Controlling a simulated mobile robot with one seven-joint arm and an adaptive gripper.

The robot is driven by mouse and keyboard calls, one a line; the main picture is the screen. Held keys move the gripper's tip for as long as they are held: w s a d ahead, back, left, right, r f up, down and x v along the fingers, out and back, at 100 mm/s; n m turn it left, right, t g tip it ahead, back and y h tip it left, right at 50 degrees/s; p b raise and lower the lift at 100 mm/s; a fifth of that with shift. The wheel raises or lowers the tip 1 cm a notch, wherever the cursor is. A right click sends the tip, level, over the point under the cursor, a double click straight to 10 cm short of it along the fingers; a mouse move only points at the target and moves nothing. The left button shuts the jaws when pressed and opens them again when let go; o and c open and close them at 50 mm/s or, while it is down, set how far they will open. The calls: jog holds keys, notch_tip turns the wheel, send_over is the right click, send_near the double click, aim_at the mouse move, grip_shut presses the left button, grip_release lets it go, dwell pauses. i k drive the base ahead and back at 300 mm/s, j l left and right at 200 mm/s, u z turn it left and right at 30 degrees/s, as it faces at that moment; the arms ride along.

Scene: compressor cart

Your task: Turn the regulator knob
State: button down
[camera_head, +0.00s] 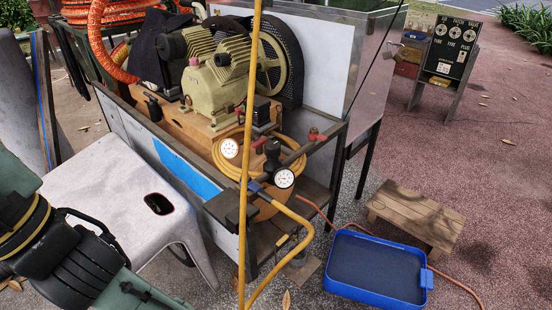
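The regulator's black knob (272,149) stands upright on the regulator body at the front right corner of the compressor cart. A white-faced gauge (284,178) sits just below it to the right, and a second gauge (229,148) is to the left. A yellow hose coil lies behind the knob. The knob's top and near side are visible, with nothing touching it that I can see. Parts of my own arm (70,262) show at the lower left, well away from the knob. My gripper's fingers are not in view.
A yellow hose (249,110) hangs vertically just left of the knob. Red-handled valves (316,134) are close by. A grey plastic stool (115,190) stands between my arm and the cart. A blue tray (376,266) and a wooden step (416,213) are on the ground at right.

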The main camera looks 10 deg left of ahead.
aim_at(271, 148)
jog(key=i+l, duration=0.1)
jog(key=l, duration=0.5)
jog(key=i+l, duration=0.15)
jog(key=l, duration=0.15)
jog(key=i+l+u, duration=0.15)
jog(key=l, duration=0.4)
jog(key=l+u, duration=0.15)
jog(key=l, duration=0.35)
jog(key=i+u, duration=0.15)
jog(key=u, duration=0.3)
jog(key=i+j+u, duration=0.1)
jog(key=u, duration=0.4)
jog(key=i, duration=0.3)
